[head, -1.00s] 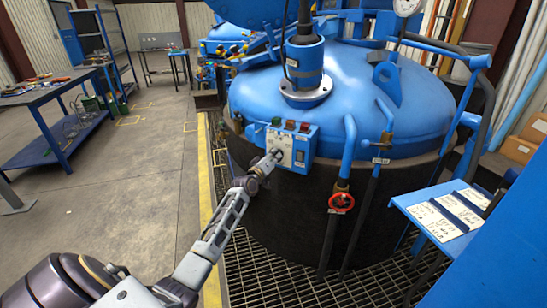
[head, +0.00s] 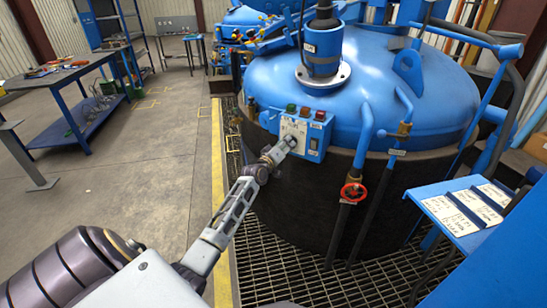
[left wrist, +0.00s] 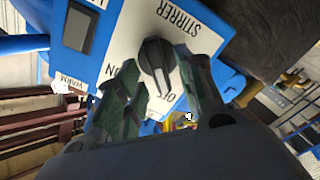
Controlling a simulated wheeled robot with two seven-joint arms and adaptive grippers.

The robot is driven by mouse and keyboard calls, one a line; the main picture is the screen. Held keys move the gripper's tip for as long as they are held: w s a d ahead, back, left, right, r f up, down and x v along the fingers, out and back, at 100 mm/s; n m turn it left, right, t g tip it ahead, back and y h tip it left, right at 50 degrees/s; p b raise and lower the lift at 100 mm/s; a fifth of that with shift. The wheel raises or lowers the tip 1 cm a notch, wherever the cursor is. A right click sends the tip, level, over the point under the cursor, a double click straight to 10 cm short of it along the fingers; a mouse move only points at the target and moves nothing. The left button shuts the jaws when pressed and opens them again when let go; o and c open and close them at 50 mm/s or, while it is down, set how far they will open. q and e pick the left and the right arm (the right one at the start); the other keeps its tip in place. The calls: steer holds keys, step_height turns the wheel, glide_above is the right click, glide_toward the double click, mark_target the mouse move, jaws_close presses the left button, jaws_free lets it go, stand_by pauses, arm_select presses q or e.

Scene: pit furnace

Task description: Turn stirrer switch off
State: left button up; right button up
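The blue control box (head: 316,138) with a white face is on the side of the blue furnace vessel. In the left wrist view, upside down, its black stirrer switch knob (left wrist: 156,56) sits on the white plate near the labels STIRRER, ON and a partly covered OF. The knob's grip runs up and down in that view; I cannot tell which end points. My left gripper (head: 287,144) is at the box face. Its green fingers (left wrist: 160,78) are apart, on either side of the knob; contact is not clear. My right gripper is not in view.
Coloured lamps (head: 305,112) top the box. A red valve wheel (head: 353,192) and pipes stand to its right. A blue stand with labelled cards (head: 462,214) is at right. A workbench (head: 68,75) is at left, with open floor (head: 130,180) between.

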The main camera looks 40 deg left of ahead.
arm_select(q)
steer(key=s+d, duration=0.1)
steer(key=s, duration=0.9)
stand_by(0.4)
stand_by(0.4)
steer(key=shift+s, duration=0.15)
